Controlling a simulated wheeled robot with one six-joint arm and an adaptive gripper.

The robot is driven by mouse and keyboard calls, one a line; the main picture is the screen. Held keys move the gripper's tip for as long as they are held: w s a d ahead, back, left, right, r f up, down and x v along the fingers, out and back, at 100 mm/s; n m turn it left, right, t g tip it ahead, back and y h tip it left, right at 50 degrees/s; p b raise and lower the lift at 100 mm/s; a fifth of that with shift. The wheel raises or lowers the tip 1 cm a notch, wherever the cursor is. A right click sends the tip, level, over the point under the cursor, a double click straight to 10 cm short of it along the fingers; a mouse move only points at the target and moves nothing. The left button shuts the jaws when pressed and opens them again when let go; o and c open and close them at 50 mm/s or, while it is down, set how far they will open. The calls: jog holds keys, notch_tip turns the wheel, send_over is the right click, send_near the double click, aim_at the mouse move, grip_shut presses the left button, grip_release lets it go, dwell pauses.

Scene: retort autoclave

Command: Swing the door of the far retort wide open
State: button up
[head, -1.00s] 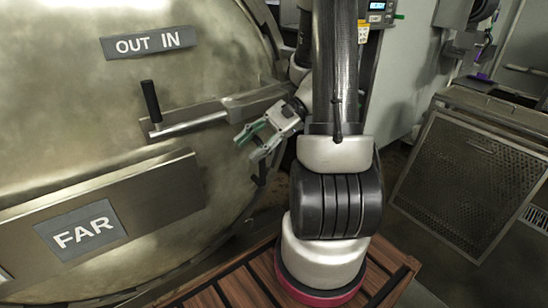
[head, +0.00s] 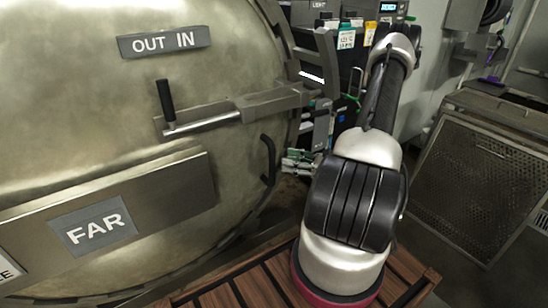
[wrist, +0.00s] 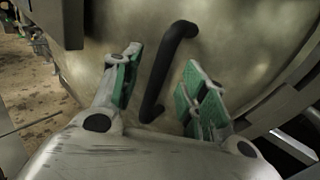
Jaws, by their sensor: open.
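The far retort's door (head: 90,110) is a large round metal disc with a FAR plate and an OUT IN plate. It looks closed in its frame. A black bar handle (head: 268,160) is fixed near its right edge. A latch lever (head: 200,122) with a black upright grip lies across the door above it. My gripper (head: 300,160) is beside the black handle, to its right in the head view. In the wrist view my gripper (wrist: 158,92) is open, with green-padded fingers on either side of the handle (wrist: 169,68). I cannot tell whether either finger touches it.
A control cabinet (head: 345,60) with labels stands behind my arm. A mesh-sided metal basket cart (head: 470,185) stands at the right. Wooden slatted boards (head: 235,288) lie at the bottom. Some floor between the boards and cart is clear.

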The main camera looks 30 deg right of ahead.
aim_at(272, 157)
jog(key=x, duration=0.7)
jog(key=shift+w+d+f, duration=0.1)
jog(key=shift+w+f, duration=0.2)
jog(key=shift+w, duration=0.1)
grip_shut()
